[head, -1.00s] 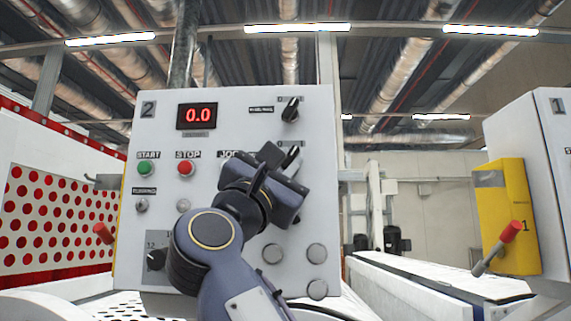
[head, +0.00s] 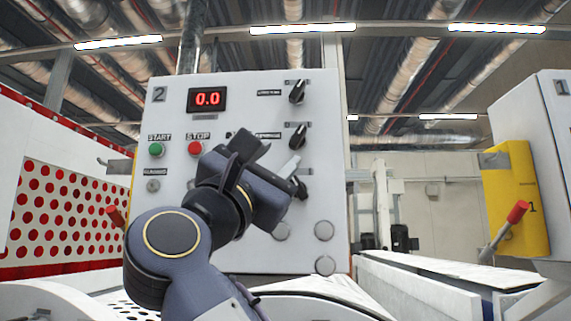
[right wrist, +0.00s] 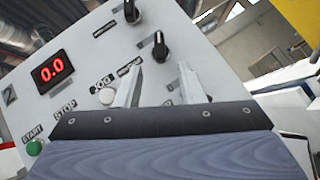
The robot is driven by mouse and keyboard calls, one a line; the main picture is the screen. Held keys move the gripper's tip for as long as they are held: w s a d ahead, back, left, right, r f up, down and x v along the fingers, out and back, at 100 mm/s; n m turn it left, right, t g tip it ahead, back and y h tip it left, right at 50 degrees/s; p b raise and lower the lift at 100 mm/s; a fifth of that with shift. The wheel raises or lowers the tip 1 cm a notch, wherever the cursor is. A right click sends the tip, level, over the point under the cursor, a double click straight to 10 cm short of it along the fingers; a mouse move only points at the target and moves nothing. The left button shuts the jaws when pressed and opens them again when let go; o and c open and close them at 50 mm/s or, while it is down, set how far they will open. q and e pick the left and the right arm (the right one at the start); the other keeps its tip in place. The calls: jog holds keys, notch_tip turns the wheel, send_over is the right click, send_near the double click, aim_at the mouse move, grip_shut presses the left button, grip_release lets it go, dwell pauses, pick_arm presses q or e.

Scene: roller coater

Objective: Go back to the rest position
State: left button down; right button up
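My right gripper (head: 288,165) is in front of the white control panel (head: 245,95) marked 2, partly hidden by its own wrist in the head view. In the right wrist view its two light fingers (right wrist: 159,68) stand apart with nothing between them, so it is open and empty. My left gripper is not in view.
The panel carries a red 0.0 display (head: 207,99), a green START button (head: 156,150), a red STOP button (head: 195,148) and black knobs (head: 297,92). A yellow box with a red-tipped lever (head: 517,212) stands at right. A red-dotted guard (head: 65,215) stands at left.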

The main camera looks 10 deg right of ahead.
jog(key=shift+s+a+f, duration=0.25)
jog(key=shift+s, duration=0.05)
dwell(0.4)
